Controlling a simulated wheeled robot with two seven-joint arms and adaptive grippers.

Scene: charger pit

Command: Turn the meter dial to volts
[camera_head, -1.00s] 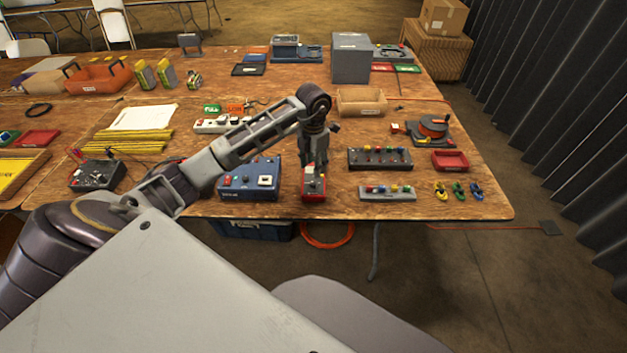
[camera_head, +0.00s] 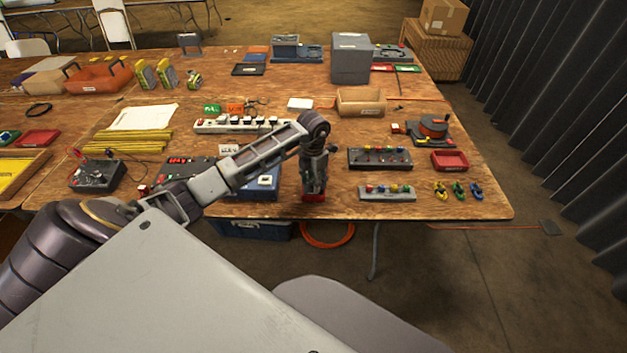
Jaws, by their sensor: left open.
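A small red-cased device (camera_head: 314,198), which looks like the meter, lies near the front edge of the wooden table. Only its red front end shows. Its face and dial are hidden behind my left gripper (camera_head: 314,186), which points down over it. The gripper is open. I cannot tell whether its fingers touch the dial or stand just above it. My right gripper is not in view.
A blue box (camera_head: 262,188) stands close on the left, partly behind my left arm. On the right are a black box with coloured knobs (camera_head: 380,158) and a grey strip with coloured buttons (camera_head: 387,193). A power strip (camera_head: 243,125) lies behind.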

